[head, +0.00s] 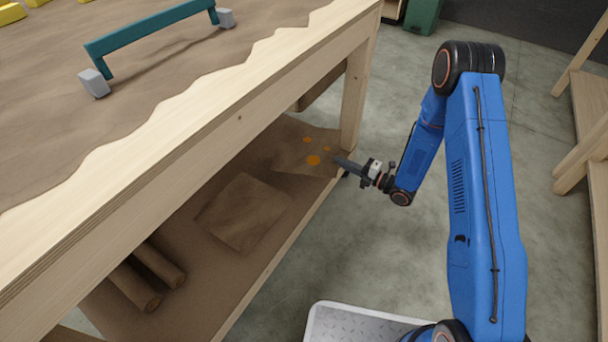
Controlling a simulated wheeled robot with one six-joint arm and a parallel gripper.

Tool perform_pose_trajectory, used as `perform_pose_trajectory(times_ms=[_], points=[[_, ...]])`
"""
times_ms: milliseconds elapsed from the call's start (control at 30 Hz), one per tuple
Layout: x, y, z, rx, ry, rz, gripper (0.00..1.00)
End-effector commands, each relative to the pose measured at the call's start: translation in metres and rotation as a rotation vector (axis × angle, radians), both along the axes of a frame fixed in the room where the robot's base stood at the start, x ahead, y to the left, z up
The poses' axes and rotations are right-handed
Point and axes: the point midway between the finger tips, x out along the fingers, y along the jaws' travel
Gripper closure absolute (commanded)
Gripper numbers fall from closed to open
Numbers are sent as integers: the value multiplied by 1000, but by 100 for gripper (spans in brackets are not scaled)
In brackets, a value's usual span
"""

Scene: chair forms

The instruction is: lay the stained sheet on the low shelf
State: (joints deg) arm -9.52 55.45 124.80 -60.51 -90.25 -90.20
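The stained sheet (293,157) is brown with several orange spots. It is at the far right end of the low shelf (225,306), under the workbench and beside its front leg. My gripper (340,161) reaches in from the right, with its dark fingertips at the sheet's right edge. From this angle the fingers look like one dark shape, so I cannot tell whether they are open or shut on the sheet. I cannot tell if the sheet lies fully flat or is partly lifted.
A plain brown sheet (243,212) lies mid-shelf. Brown rolls (145,275) lie at the left. A teal bar (150,28) rests on top. Open concrete floor lies to the right.

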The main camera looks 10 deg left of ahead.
Motion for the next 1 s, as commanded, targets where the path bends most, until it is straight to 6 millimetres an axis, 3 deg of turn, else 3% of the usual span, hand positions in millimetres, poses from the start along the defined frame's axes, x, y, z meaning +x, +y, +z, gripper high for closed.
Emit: perform_pose_trajectory(times_ms=[667,1000], points=[[0,0,-66,0,1,0,100],[0,0,-112,-1,1,0,100]])
